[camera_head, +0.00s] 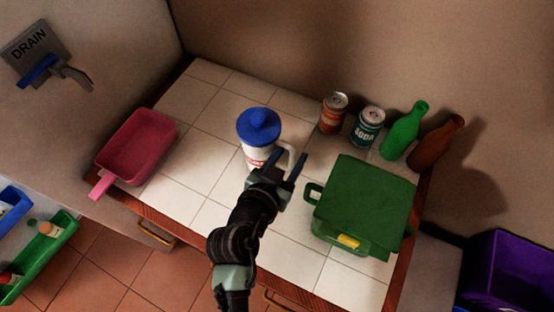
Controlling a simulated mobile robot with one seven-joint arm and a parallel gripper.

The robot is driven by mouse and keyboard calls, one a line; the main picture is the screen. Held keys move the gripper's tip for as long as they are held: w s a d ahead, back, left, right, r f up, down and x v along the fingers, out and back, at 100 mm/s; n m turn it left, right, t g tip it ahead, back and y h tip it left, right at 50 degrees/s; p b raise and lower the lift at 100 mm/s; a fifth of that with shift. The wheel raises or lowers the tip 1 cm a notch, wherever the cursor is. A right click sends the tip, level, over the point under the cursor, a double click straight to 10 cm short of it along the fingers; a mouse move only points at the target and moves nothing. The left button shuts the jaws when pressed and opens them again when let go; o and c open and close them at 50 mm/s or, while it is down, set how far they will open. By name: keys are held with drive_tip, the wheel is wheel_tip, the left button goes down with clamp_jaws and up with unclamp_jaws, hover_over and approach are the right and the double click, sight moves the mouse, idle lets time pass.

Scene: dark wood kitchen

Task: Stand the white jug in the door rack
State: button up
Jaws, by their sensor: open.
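The white jug (257,154) with a blue lid stands upright on the white tiled counter. Its handle is on its right side. My gripper (279,166) is open at the jug's near right side, around or beside the handle; I cannot tell which. The gripper hides the jug's lower part. A green door rack (42,262) shows at the lower left edge, with bottles in it, and a blue rack (12,213) is partly in view above it. I cannot tell which rack is meant.
A pink pan (138,147) lies on the counter's left. Two cans (334,112), a green bottle (404,131) and a brown bottle (436,143) stand at the back right. A green lidded box (364,205) is close on the gripper's right. The counter left of the jug is clear.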

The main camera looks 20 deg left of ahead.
drive_tip(key=b+v, duration=0.1)
drive_tip(key=v, duration=0.6)
drive_tip(key=shift+s, duration=0.2)
drive_tip(key=shift+r, duration=0.15)
